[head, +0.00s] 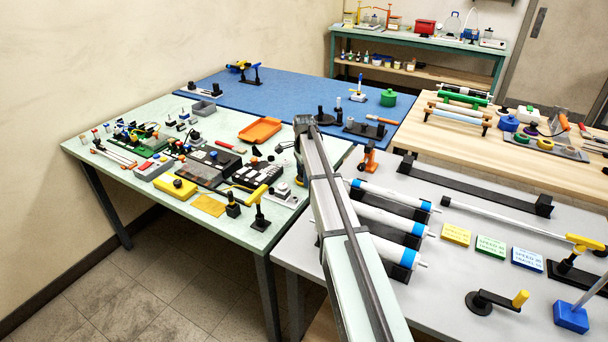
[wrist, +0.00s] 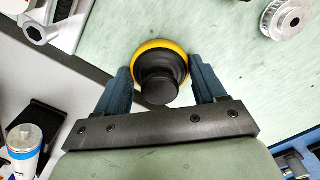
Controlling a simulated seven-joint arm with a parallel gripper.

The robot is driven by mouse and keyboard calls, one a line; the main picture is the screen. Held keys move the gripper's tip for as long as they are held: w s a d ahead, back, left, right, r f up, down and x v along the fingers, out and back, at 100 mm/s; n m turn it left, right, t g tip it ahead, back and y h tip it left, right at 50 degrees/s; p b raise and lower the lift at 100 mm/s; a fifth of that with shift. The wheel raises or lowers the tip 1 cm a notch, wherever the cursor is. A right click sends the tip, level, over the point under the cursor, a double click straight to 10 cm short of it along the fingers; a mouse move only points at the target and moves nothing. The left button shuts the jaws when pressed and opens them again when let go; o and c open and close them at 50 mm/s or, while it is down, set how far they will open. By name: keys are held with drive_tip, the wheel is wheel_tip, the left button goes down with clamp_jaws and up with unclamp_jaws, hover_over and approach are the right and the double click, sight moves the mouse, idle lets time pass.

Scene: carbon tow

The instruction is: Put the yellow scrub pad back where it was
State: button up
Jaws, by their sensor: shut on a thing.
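The yellow scrub pad (wrist: 158,48) is round, with a yellow rim and a black body and knob facing the wrist camera. My gripper (wrist: 160,80) is shut on it, with one blue-grey finger on each side. The pad is over the pale green tabletop (wrist: 230,50); I cannot tell whether it touches it. In the head view my arm covers the pad and most of my gripper, at the right end of the green table (head: 255,237).
In the wrist view a silver toothed pulley (wrist: 284,18) lies at the upper right and a metal wrench-like part (wrist: 42,32) at the upper left. A white roller with a blue end (wrist: 22,150) is at the lower left.

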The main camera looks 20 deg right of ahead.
drive_tip(key=o, duration=1.1)
drive_tip(key=shift+f, duration=0.1)
wheel_tip(320, 180, up, 12)
drive_tip(key=shift+r, duration=0.15)
